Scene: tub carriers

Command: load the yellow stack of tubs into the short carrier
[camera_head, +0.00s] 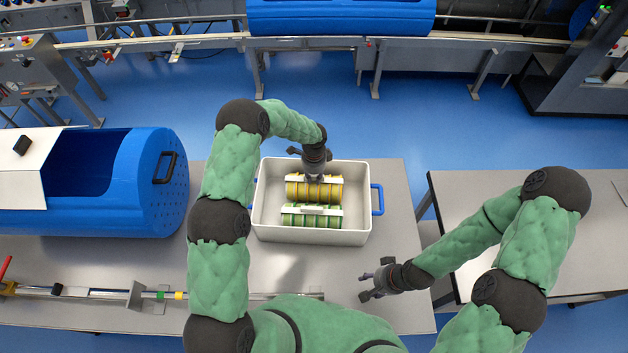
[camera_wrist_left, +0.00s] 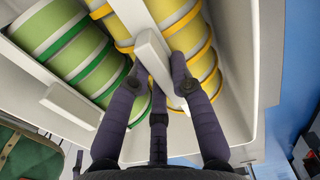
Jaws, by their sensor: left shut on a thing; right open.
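The yellow stack of tubs (camera_head: 331,193) lies on its side in a white bin (camera_head: 262,232), with a pale bar along its top. My left gripper (camera_head: 314,177) is above it, shut on the pale bar; the left wrist view shows the dark fingers (camera_wrist_left: 160,72) around this bar on the yellow stack (camera_wrist_left: 187,35). I cannot tell whether the stack is lifted. My right gripper (camera_head: 372,284) is open and empty over the table, right of and below the bin. A blue drum-shaped carrier (camera_head: 155,200) lies open-topped at the left; I cannot tell whether it is the short one.
A green stack of tubs (camera_head: 311,220) lies in the bin beside the yellow one. A metal rod (camera_head: 90,293) with coloured bands lies along the table's front left. Another blue drum (camera_head: 340,17) is on the back rail. A second table (camera_head: 600,240) stands right, across a gap.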

